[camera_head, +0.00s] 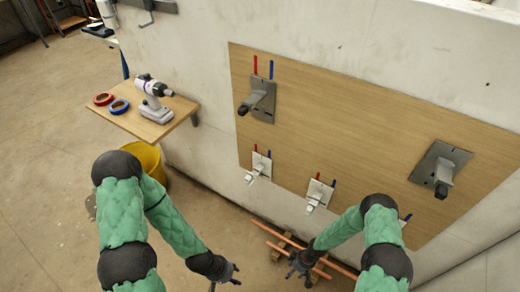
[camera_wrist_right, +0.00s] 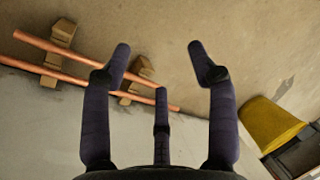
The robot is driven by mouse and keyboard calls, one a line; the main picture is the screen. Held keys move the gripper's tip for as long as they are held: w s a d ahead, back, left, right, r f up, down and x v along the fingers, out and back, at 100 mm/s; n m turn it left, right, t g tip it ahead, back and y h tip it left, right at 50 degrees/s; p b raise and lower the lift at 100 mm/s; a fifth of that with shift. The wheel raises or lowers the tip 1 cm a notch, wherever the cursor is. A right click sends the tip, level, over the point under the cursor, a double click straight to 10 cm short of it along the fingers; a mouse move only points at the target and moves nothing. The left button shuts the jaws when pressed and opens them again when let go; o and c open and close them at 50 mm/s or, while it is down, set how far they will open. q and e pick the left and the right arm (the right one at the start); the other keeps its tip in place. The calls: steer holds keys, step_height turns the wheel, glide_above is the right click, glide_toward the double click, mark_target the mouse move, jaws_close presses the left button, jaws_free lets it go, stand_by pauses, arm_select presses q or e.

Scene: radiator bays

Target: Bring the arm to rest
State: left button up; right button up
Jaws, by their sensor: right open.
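My left gripper (camera_head: 228,274) is dark, at the end of my green-sleeved left arm, low in the middle of the head view. Its fingers look spread, with nothing seen between them. My right gripper (camera_head: 303,270) hangs to the right of it, over the copper pipes. In the right wrist view its fingers (camera_wrist_right: 160,75) are wide apart and empty. Both arms are bent, hands low in front of the wall. The lower edge of the head view cuts off part of the left hand.
Copper pipes (camera_wrist_right: 50,75) lie on wooden blocks (camera_wrist_right: 62,32) on the floor. A wooden board (camera_head: 340,125) with grey brackets and white valves is on the wall. A shelf (camera_head: 182,105) holds a drill (camera_head: 152,98) and tape rolls. A yellow bucket (camera_head: 150,157) stands below.

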steer(key=s+a+r+m+p, duration=0.1)
steer(key=s+r+m, duration=0.1)
steer(key=r, duration=0.6)
steer(key=s+a+r+m+t+p, duration=0.1)
steer(key=s+a+r+m+p, duration=0.1)
steer(key=r, duration=0.7)
steer(key=s+a+r+m+p, duration=0.1)
steer(key=s+a+r+m, duration=0.1)
steer(key=r+m, duration=0.4)
step_height(320, 180, up, 3)
steer(key=shift+s+r+t+p, duration=0.1)
steer(key=shift+s+t+p, duration=0.3)
steer(key=shift+s, duration=0.25)
steer(key=shift+a, duration=0.1)
